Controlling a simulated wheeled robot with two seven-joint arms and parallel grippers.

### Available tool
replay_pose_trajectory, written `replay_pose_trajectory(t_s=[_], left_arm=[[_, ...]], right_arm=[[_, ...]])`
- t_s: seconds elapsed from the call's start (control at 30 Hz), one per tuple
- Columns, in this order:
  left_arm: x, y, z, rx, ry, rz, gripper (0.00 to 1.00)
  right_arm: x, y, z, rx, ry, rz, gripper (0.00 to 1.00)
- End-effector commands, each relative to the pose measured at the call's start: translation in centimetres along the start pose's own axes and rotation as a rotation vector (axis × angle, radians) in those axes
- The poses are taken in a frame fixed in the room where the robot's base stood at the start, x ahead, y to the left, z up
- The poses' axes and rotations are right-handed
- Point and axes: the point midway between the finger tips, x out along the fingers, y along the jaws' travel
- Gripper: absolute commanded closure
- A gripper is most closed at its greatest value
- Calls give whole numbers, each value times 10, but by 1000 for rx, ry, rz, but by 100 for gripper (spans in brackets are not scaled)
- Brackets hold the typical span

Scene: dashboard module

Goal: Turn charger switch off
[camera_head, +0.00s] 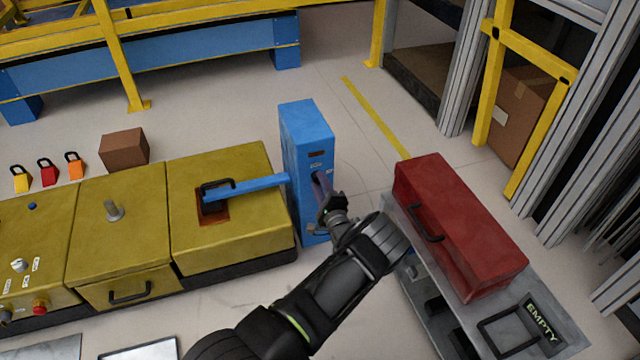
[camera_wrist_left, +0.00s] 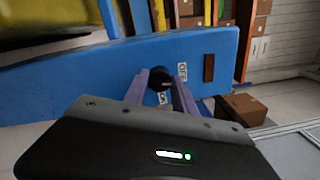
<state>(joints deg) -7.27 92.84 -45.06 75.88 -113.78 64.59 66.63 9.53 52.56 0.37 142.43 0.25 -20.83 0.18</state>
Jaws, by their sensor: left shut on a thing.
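The charger is a tall blue box (camera_head: 305,122) standing at the right end of the yellow units. It also fills much of the left wrist view (camera_wrist_left: 80,80). My left gripper (camera_head: 318,183) is at its front face. In the left wrist view the purple fingers (camera_wrist_left: 160,84) sit on either side of a dark round switch knob (camera_wrist_left: 159,76) and are shut on it. Small white labels (camera_wrist_left: 182,72) lie beside the knob, partly hidden by a finger. The knob's exact turn is hard to tell. My right gripper is in neither view.
A yellow unit (camera_head: 245,160) with a blue bar (camera_head: 245,187) stands left of the charger. A red case (camera_head: 460,220) lies on a grey cart (camera_head: 550,345) to the right. A brown box (camera_head: 124,149) sits behind the yellow units. Open floor lies behind the charger.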

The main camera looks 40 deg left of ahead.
Motion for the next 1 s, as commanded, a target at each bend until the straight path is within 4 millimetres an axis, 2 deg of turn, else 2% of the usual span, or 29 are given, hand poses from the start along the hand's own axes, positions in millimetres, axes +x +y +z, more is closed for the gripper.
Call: replay_pose_trajectory(t_s=[0.3,0.77,0.8,1.0], left_arm=[[-1,2,-1,-120,-5,4,100],[-1,2,-1,-135,-6,5,100],[-1,2,-1,-135,-6,5,65],[0,1,0,-134,-6,3,48]], right_arm=[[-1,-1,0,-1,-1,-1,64],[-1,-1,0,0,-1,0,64],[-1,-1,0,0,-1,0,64],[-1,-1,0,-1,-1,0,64]])
